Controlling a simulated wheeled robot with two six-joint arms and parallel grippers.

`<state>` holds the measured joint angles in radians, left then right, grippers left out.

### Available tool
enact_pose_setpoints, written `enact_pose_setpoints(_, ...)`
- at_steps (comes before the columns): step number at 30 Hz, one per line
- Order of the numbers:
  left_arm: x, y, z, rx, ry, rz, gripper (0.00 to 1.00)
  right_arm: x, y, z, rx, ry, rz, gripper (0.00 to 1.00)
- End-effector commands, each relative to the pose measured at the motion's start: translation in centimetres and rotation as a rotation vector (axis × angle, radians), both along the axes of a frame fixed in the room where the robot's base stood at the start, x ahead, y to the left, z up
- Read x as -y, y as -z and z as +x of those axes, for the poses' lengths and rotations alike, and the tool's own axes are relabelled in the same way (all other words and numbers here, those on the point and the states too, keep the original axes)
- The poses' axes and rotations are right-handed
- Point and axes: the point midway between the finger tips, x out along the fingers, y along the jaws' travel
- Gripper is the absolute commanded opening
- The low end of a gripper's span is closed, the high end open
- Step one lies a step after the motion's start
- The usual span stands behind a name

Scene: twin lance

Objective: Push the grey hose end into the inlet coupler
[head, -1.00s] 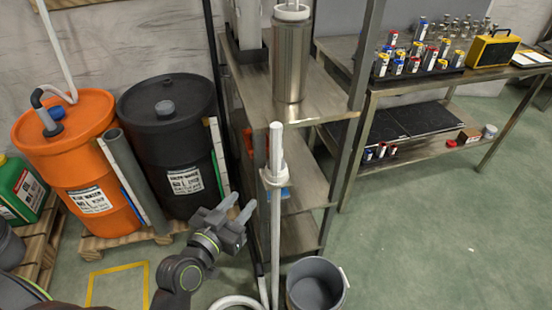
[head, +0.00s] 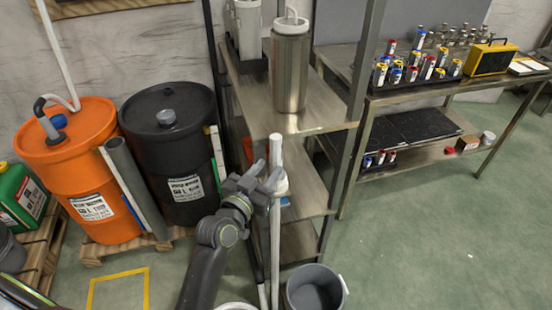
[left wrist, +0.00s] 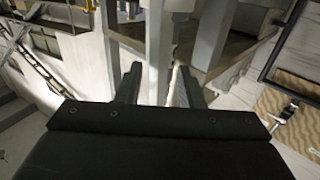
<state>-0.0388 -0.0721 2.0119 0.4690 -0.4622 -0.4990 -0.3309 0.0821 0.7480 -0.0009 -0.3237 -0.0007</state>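My left gripper (head: 266,173) is at the upper part of a thin white upright pole (head: 275,240) in front of the steel shelf, partly covering its pale collar (head: 282,186). In the left wrist view the gripper (left wrist: 160,84) is open, and a pale upright bar (left wrist: 158,45) shows beyond and between its fingers. Contact cannot be told. A grey bent hose fitting (head: 45,118) stands on the orange drum (head: 85,170), joined to a white hose (head: 58,60). I cannot pick out the grey hose end or inlet coupler for certain. My right gripper is not in view.
A black drum (head: 172,150) stands left of the shelf (head: 310,122), which carries a steel cylinder (head: 290,70). A grey bucket (head: 315,290) is on the floor by the pole. A bench (head: 420,90) with small bottles is at right. Floor at lower right is clear.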

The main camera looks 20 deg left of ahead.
Motion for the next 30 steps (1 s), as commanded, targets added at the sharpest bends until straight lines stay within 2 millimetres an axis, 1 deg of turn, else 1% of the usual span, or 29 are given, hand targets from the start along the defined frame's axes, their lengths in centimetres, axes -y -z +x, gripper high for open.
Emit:
enact_pose_setpoints(5, 0.2, -0.3, 1.3, 0.001, 0.001, 0.001, 0.34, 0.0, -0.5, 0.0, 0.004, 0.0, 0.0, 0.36)
enact_pose_setpoints(9, 0.5, -0.6, 3.3, 0.002, 0.001, 0.003, 0.34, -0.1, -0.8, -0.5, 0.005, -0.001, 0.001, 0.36)
enact_pose_setpoints(13, 0.8, -0.3, 4.7, 0.0, 0.001, 0.001, 0.34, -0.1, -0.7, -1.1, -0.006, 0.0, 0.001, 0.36)
enact_pose_setpoints(17, 0.9, -0.3, 5.3, 0.0, 0.0, 0.0, 0.34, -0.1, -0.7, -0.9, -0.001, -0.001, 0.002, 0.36)
enact_pose_setpoints(23, 0.8, -0.2, 5.3, 0.0, 0.0, 0.0, 0.34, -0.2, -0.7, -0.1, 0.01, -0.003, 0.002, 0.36)
enact_pose_setpoints(26, 0.8, -0.2, 5.3, 0.0, 0.0, 0.0, 0.23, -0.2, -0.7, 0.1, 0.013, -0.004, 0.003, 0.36)
enact_pose_setpoints(30, 0.8, -0.2, 5.3, 0.0, 0.0, 0.0, 0.04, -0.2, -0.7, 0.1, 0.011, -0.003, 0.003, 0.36)
